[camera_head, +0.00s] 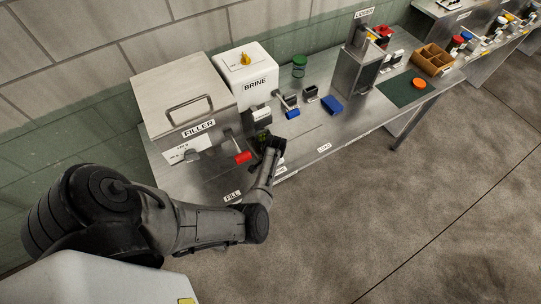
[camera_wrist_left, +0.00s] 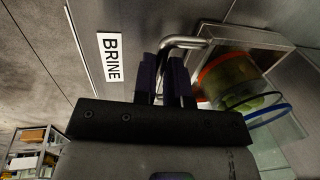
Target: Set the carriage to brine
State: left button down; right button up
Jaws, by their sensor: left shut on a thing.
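My left gripper (camera_head: 270,143) is at the front of the steel bench. In the left wrist view its two dark fingers (camera_wrist_left: 165,78) are closed around a bent metal handle (camera_wrist_left: 187,43). The handle joins the carriage (camera_wrist_left: 283,38), a shallow metal tray. A clear jar (camera_wrist_left: 238,82) with greenish contents and orange and blue rings is on the carriage. A "BRINE" plate (camera_wrist_left: 110,57) is on the bench close beside the fingers. In the head view my gripper and wrist hide most of the carriage. My right gripper is not in view.
The filler (camera_head: 185,100) with a red-handled lever (camera_head: 242,158) stands left of the gripper. The white brine unit (camera_head: 245,76) with a yellow knob is behind it. A "FILL" plate (camera_head: 232,196) is at left, a "LOAD" plate (camera_head: 324,148) at right. The lidder (camera_head: 355,70) stands farther right.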

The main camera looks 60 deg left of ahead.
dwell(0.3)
pick_arm(q)
jog(key=c, duration=1.3)
grip_release()
jog(key=shift+o, duration=0.7)
jog(key=shift+r, duration=0.1)
notch_tip(320, 180, up, 13)
jog(key=d, duration=0.2)
jog(key=shift+d+r, duration=0.2)
jog(key=shift+d, duration=0.2)
